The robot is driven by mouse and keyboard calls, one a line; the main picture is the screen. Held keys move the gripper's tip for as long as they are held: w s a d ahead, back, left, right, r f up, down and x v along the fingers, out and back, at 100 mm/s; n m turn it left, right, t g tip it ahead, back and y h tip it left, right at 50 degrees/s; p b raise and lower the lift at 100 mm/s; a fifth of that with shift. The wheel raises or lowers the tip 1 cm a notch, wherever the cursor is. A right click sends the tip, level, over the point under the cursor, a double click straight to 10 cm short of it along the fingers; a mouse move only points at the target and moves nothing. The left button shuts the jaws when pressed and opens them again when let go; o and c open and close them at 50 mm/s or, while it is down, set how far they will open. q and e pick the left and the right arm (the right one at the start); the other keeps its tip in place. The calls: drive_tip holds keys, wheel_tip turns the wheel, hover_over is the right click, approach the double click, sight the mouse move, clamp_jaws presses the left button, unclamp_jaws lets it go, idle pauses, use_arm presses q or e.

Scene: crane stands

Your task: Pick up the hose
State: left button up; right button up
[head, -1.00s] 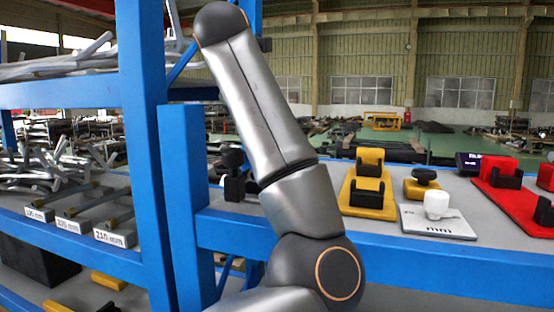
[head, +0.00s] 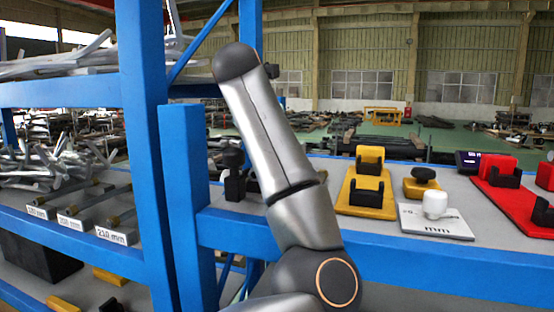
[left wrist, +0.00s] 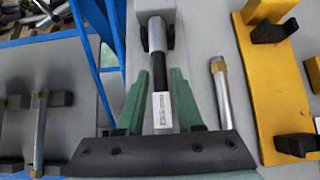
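In the left wrist view, a short grey hose (left wrist: 221,94) with a brass-coloured end lies on the grey tabletop. My left gripper (left wrist: 159,75) has two green fingers spread apart, and it is open. The hose is to the right of the right finger, outside the gap. A silver and black cylinder (left wrist: 159,72) with a white label shows between the fingers, with gaps on both sides. The hose's near end is hidden behind the dark gripper body. Neither gripper shows in the head view. My right gripper is in no view.
A yellow stand (head: 352,198) with black holders is on the right table, near a white gauge plate (head: 412,220) and a red stand (head: 524,210). Blue posts (head: 146,130) rise at the left. Several hoses rest on the labelled left shelf (head: 25,196).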

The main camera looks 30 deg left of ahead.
use_arm(q)
clamp_jaws()
drive_tip(key=shift+r, duration=0.1)
idle(0.9)
